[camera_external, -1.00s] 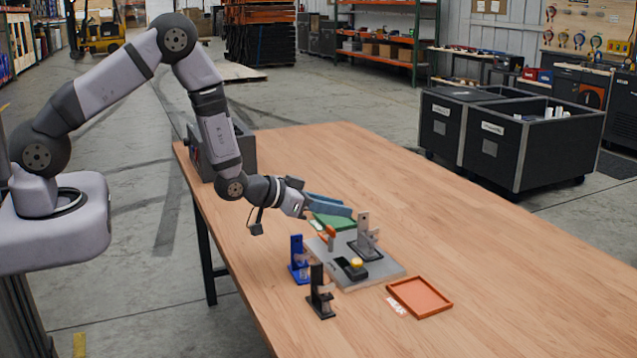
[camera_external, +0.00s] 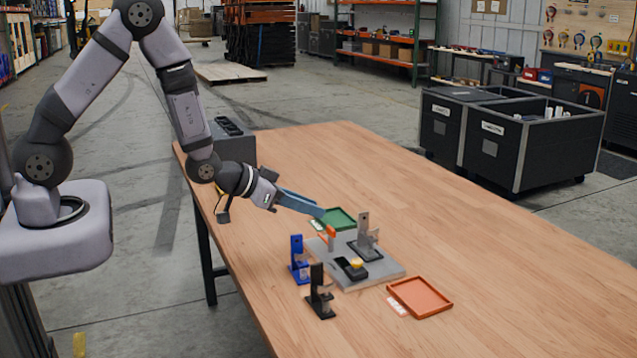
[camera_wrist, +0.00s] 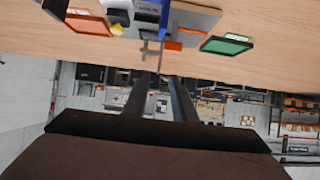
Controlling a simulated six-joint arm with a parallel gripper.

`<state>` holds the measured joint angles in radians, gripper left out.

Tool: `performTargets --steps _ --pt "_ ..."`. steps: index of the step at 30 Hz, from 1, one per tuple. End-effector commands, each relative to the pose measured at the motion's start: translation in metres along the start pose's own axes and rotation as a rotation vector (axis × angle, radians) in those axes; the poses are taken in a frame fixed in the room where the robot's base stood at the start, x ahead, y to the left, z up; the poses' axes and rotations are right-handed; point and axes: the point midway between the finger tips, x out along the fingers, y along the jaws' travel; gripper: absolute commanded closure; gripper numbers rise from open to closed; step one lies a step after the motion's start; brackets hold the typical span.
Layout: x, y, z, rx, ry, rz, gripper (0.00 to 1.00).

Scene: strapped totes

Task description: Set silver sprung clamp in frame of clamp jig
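The silver sprung clamp (camera_external: 363,232) stands upright on the grey plate of the clamp jig (camera_external: 383,273). Its foot appears to sit within a dark frame (camera_external: 369,254) on that plate; the exact fit is too small to tell. An orange part (camera_external: 331,234) and a yellow knob (camera_external: 356,263) are also on the jig. My gripper (camera_external: 322,213) is up and left of the clamp, apart from it. In the wrist view, a gap shows between the fingers (camera_wrist: 161,76) with nothing clearly held. The silver clamp shows beyond them (camera_wrist: 150,54).
A blue clamp (camera_external: 297,257) and a black clamp (camera_external: 318,291) stand on the table at the jig's near left side. A green tray (camera_external: 342,214) lies behind the jig, an orange tray (camera_external: 420,313) at its right. A grey box (camera_external: 235,148) stands at the far left. The table's right is clear.

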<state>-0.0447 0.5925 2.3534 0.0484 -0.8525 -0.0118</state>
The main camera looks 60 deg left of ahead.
Motion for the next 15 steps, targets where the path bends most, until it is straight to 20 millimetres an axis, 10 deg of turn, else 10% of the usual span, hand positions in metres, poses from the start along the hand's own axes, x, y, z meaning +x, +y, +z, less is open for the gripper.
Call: performTargets --steps 8,15 --pt "-0.061 0.004 0.035 0.002 -0.356 -0.007 0.76" --pt "-0.152 0.008 0.078 0.000 -0.703 -0.008 0.76"
